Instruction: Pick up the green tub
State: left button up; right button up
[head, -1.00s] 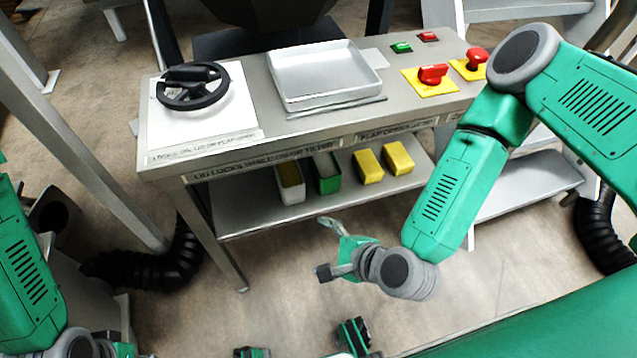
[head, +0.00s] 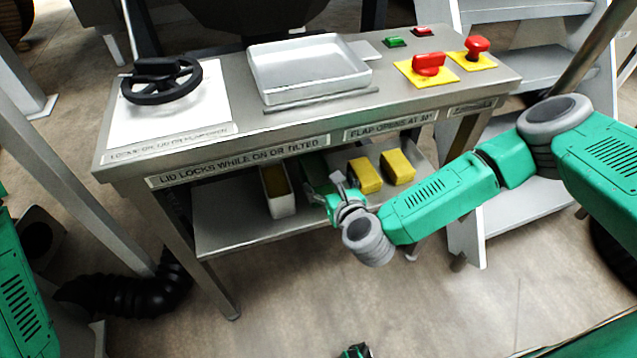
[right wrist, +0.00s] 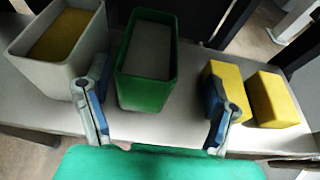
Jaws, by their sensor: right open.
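The green tub (right wrist: 148,62) stands upright on the lower shelf, its open top showing a grey inside in the right wrist view. In the head view the tub (head: 313,168) is partly hidden behind my right gripper (head: 324,190). In the right wrist view my right gripper (right wrist: 158,84) is open, with one finger to the left of the tub and the other to the right. The tub appears between and ahead of the fingers; I cannot tell whether they touch it.
A white tub (head: 280,195) with yellow contents is close on the left. Two yellow blocks (head: 365,174) (head: 398,166) sit on the right. The tabletop (head: 240,118) overhangs the lower shelf (head: 232,230). A ladder (head: 520,205) stands at the right.

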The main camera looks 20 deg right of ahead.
aim_at(316, 179)
jog(key=shift+w+f, duration=0.15)
jog(key=shift+w, duration=0.15)
jog(key=w+a+b, duration=0.1)
jog(key=w+a+f+b, duration=0.1)
jog(key=w, duration=0.1)
jog(key=shift+w+f, duration=0.15)
jog(key=shift+f, duration=0.05)
jog(key=shift+w+f, duration=0.1)
jog(key=shift+w, duration=0.4)
jog(key=shift+d, duration=0.55)
jog(key=c, duration=1.1)
jog(key=shift+a, duration=0.1)
jog(key=c, duration=0.5)
pick_arm(q)
jog(key=shift+a+f, duration=0.25)
jog(key=shift+f, duration=0.4)
jog(key=shift+a+f, duration=0.25)
jog(key=shift+f, duration=0.35)
pick_arm(e)
jog(key=shift+o, duration=0.2)
jog(key=shift+a, duration=0.4)
